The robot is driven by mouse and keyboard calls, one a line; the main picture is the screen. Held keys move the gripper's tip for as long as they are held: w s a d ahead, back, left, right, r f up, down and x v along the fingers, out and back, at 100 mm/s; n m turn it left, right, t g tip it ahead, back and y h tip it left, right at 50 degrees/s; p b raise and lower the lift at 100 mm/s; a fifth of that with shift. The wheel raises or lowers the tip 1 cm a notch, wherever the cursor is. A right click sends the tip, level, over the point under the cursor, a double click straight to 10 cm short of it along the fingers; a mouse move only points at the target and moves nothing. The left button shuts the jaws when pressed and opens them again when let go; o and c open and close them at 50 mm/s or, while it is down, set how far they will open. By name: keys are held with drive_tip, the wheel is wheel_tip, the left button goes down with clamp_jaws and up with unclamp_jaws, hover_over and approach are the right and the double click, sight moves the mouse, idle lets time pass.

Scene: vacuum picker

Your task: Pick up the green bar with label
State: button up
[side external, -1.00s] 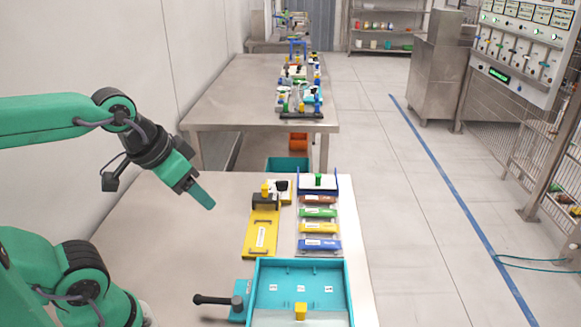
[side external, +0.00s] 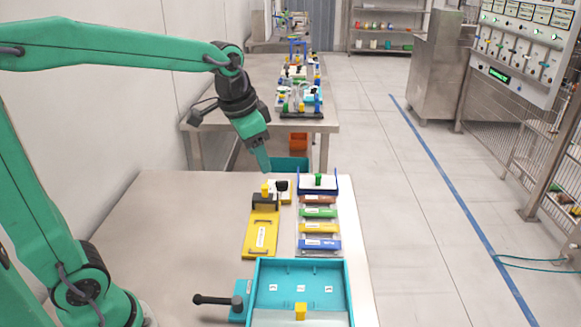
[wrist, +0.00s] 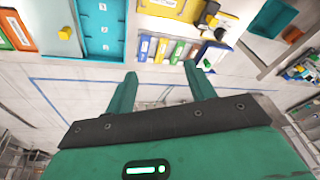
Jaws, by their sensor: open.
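The green bar with a white label (side external: 318,213) lies in a row of coloured bars on the table. It sits between a brown bar (side external: 318,199) and a yellow bar (side external: 319,228). A blue bar (side external: 320,244) is at the near end. My gripper (side external: 265,168) is above and left of the row, apart from the bars, near the table's far edge. In the wrist view its two fingers (wrist: 160,72) are spread with nothing between them. The row shows beyond the fingertips there, with the blue bar (wrist: 160,50) at its left; the green bar is small there.
A yellow plate (side external: 261,238) with a black-and-yellow fixture lies left of the row. A blue-edged tray (side external: 333,184) with a green knob stands behind it. A teal tray (side external: 262,275) is in front, with a black-handled clamp (side external: 212,299). The table's left side is clear.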

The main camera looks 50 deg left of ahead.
drive_tip(key=w+f+m+g, duration=0.25)
drive_tip(key=w+f, duration=0.35)
drive_tip(key=w, duration=0.6)
drive_tip(key=m, duration=0.3)
approach(314, 211)
drive_tip(key=shift+w+a+g, duration=0.1)
drive_tip(key=shift+w+g, duration=0.35)
drive_tip(key=shift+w, duration=0.15)
drive_tip(key=shift+w+f, duration=0.1)
drive_tip(key=shift+f, duration=0.15)
drive_tip(key=shift+s+f, duration=0.2)
drive_tip(key=shift+f, duration=3.65)
drive_tip(key=c, duration=1.1)
drive_tip(key=shift+o, duration=0.2)
drive_tip(key=shift+r, duration=0.15)
